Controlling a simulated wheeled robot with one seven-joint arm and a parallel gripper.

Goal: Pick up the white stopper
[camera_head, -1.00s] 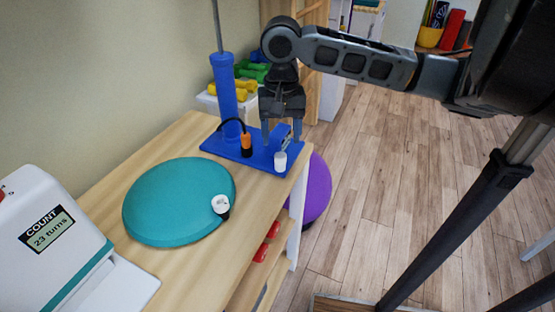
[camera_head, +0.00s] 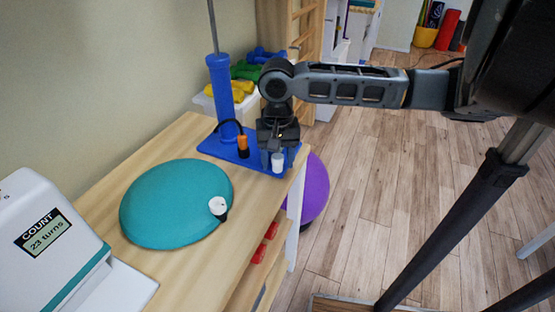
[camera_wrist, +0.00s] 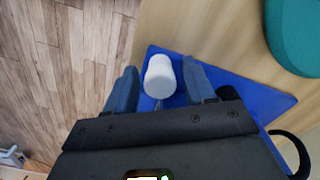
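The white stopper (camera_head: 277,163) is a small upright cylinder at the front right corner of the blue stand base (camera_head: 210,147), near the table edge. In the wrist view the stopper (camera_wrist: 160,77) lies between the two fingers, with a gap visible on each side. My gripper (camera_head: 279,158) points down over that corner, its fingertips at the stopper's level in the picture. In the wrist view my gripper (camera_wrist: 159,67) is open and holds nothing. The stopper's lower end is partly hidden in the wrist view.
A blue post (camera_head: 221,90) and an orange-and-black plug (camera_head: 243,146) stand on the base left of my gripper. A teal disc (camera_head: 160,205) carries a white-and-black piece (camera_head: 218,206). A counter box (camera_head: 40,240) is at left. A purple ball (camera_head: 316,190) is beside the table (camera_head: 190,275).

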